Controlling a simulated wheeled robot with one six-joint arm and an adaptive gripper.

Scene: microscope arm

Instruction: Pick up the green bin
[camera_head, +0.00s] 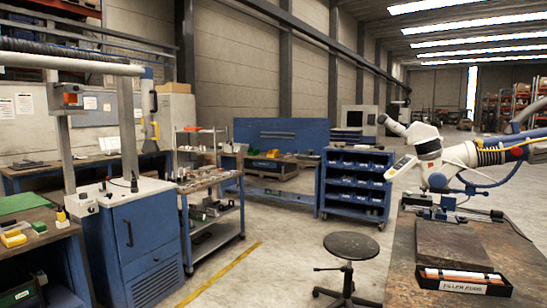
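I cannot make out a green bin with certainty. A flat green mat (22,202) lies on the left workbench. My gripper is not in view.
A white jointed microscope arm (430,160) stands over the right table (410,255), which holds a tray marked "FILLER RODS" (465,282). A black stool (351,247), blue bin rack (356,185), shelf cart (212,200) and blue cabinet (148,240) surround open floor (270,240).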

